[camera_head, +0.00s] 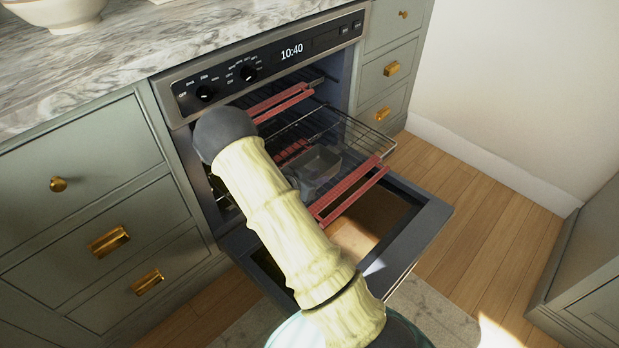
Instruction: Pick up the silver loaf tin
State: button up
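A small grey rectangular tin (321,164), which looks like the silver loaf tin, sits on the pulled-out oven rack (375,143). Its open top faces up. My pale, sleeved arm rises from the bottom of the view to a dark joint at the oven's left front. The arm passes just left of the tin and covers part of the rack and oven opening. I cannot tell whether anything touches the tin.
The oven door (417,222) is folded down in front. Red guards (349,189) run along the rack fronts. A marble counter (130,55) with a white bowl (60,12) is above left. Drawers flank the oven. Open wooden floor (480,215) lies right.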

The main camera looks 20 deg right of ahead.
jog(key=shift+w+d+f, duration=0.15)
jog(key=shift+d, duration=0.25)
grip_shut()
dwell(0.4)
notch_tip(320, 180, up, 10)
jog(key=p, duration=0.4)
dwell(0.4)
